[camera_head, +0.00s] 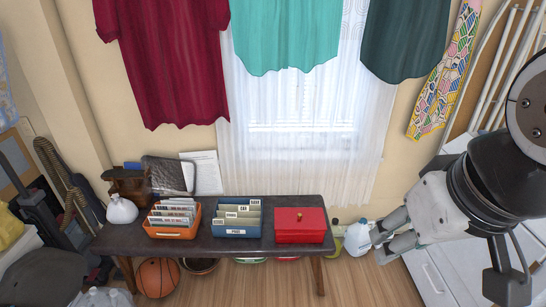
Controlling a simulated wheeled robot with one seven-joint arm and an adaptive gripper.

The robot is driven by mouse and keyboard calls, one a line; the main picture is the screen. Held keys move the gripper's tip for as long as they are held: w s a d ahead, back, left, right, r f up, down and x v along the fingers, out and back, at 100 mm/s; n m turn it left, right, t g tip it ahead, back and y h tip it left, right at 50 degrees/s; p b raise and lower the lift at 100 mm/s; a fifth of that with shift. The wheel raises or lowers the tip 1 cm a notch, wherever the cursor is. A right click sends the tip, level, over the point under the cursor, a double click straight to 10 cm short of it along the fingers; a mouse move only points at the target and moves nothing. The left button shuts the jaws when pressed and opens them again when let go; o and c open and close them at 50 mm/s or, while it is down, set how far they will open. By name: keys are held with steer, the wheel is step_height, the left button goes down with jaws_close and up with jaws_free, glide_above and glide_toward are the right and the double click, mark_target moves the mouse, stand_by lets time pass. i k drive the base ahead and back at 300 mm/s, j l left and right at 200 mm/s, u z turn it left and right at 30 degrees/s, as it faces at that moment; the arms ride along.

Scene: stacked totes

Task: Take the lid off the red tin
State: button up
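The red tin (301,237) stands on the dark bench (261,248), near its right end. Its red lid (288,217) is on top, with a small knob (299,216) in the middle. My gripper (376,246) is to the right of the tin and the bench, apart from both. Its two fingers are spread and nothing shows between them. No part of the tin's top is hidden.
A blue box of cards (237,231) stands left of the tin, and an orange box of cards (171,234) farther left. Bottles, including a white jug (357,236), stand beyond the bench's right end. Clothes, including a red shirt (170,65), hang above.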

mark_target(286, 218)
steer(key=i+j, duration=0.4)
steer(key=i+j+z, duration=0.1)
steer(key=i+j, duration=0.25)
steer(key=j, duration=0.2)
steer(key=i+j+z, duration=0.1)
steer(key=i+j, duration=0.3)
steer(key=j, duration=0.1)
